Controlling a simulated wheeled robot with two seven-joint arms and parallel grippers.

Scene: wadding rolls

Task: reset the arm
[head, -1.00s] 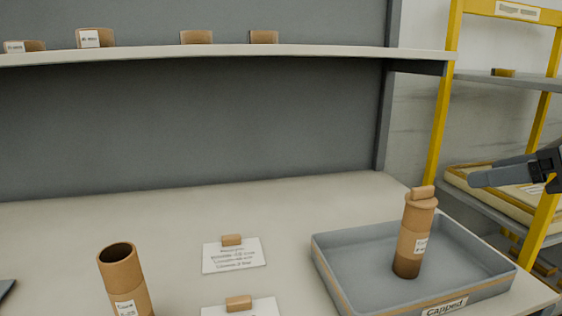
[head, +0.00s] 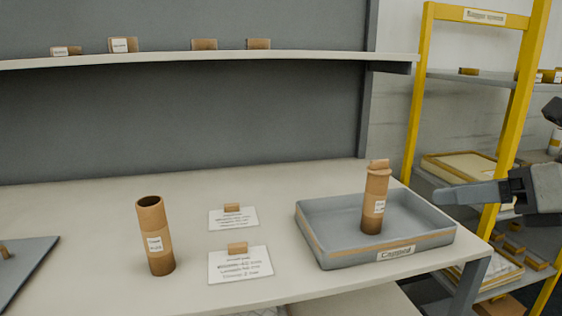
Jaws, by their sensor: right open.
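My right gripper (head: 470,196) is at the right edge of the head view, in front of the yellow rack and to the right of the tray. It is open and holds nothing that I can see; part of it is cut off by the picture edge. A capped cardboard tube (head: 372,205) stands upright in the grey tray (head: 325,251) labelled "Capped". An open-topped cardboard tube (head: 155,238) stands on the table at the left. My left gripper is out of view.
The pale table (head: 90,215) has two white cards (head: 240,268) with small brown blocks on them. A grey panel (head: 25,268) lies at the left edge. A shelf (head: 200,57) runs above. A yellow rack (head: 415,110) with loaded shelves stands at the right.

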